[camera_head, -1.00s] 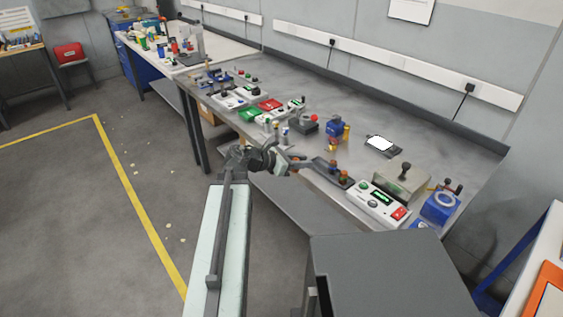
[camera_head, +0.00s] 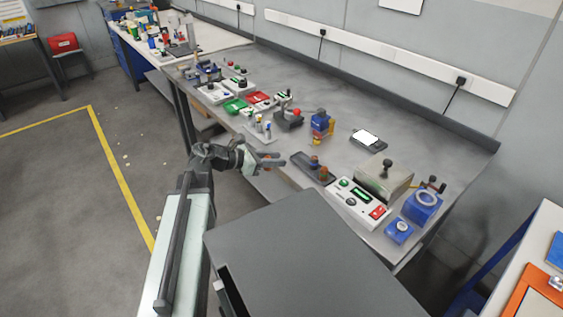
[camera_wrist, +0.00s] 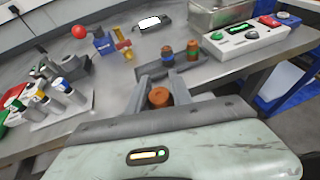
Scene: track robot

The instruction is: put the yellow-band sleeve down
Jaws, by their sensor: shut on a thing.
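My gripper (camera_head: 272,161) is at the front edge of the grey bench, left of a dark tray (camera_head: 301,167). In the wrist view its fingers (camera_wrist: 165,88) are shut on a short copper-brown sleeve (camera_wrist: 159,97), seen from above. A yellow band on it cannot be made out from here. The tray also shows in the wrist view (camera_wrist: 183,69), just beyond the fingertips. It holds two other brown sleeves, one at its left (camera_wrist: 168,54) with a blue band and one at its right (camera_wrist: 193,47) with a green band.
A white control box (camera_head: 357,203) stands right of the tray. A blue and yellow fixture (camera_head: 320,124) and a black device with a white screen (camera_head: 368,139) are behind. A rack of small cylinders (camera_wrist: 60,100) is at left. Bare bench lies between rack and tray.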

